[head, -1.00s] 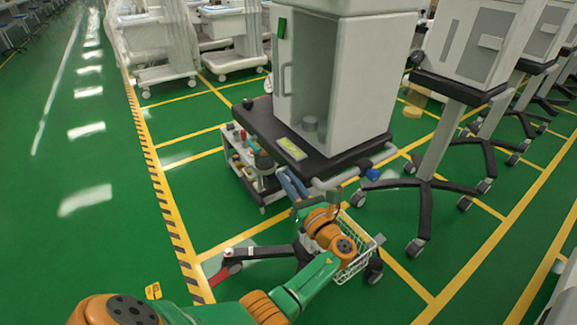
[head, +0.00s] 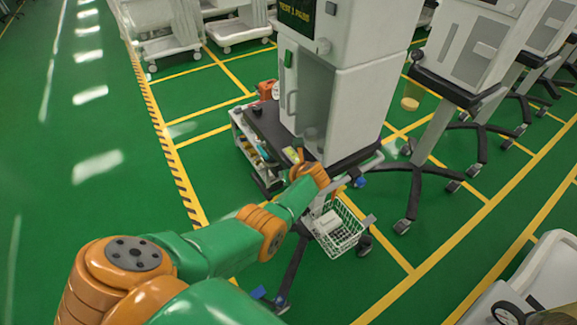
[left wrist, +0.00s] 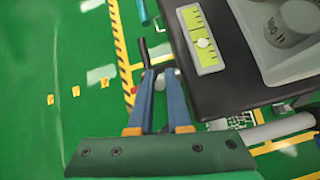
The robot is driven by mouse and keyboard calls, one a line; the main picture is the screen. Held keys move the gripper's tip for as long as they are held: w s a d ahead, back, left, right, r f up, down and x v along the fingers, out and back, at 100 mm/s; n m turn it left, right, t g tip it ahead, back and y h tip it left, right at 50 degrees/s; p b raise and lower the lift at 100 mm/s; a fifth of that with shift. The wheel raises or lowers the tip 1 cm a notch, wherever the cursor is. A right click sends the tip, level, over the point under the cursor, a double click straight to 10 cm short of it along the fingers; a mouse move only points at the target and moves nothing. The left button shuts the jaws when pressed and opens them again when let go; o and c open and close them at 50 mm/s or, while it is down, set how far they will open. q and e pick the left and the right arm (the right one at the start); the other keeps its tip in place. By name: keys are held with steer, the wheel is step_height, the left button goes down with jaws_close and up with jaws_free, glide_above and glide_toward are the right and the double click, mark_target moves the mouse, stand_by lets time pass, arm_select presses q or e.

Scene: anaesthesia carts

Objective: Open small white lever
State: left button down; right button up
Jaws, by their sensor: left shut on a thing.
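My left gripper (left wrist: 159,80) points away from the camera in the left wrist view, its two blue fingers close together beside the cart's black shelf (left wrist: 225,88). A small pale piece (left wrist: 160,72) shows at the fingertips, apparently the small white lever; its shape is mostly hidden. In the head view my green and orange left arm reaches to the front of the grey-white cart (head: 355,95), and its orange wrist hides the fingers. My right gripper is in neither view.
A yellow-green label (left wrist: 203,43) lies on the shelf, near a grey round knob (left wrist: 295,20). A white wire basket (head: 338,228) hangs below the cart. A low trolley (head: 250,150) with small items stands at its left. Open green floor (head: 80,220) lies to the left.

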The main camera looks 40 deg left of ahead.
arm_select(q)
steer(key=shift+w+a+r+g+h+p, duration=0.25)
steer(key=shift+a+g+h+p, duration=0.2)
steer(key=shift+h, duration=0.45)
steer(key=c, duration=1.2)
jaws_free()
steer(key=shift+a, duration=0.1)
steer(key=shift+o, duration=0.2)
steer(key=shift+r+p, duration=0.25)
steer(key=shift+p, duration=0.15)
steer(key=p+v, duration=0.3)
steer(key=shift+r+p, duration=0.1)
steer(key=shift+p, duration=0.25)
steer(key=shift+v, duration=1.75)
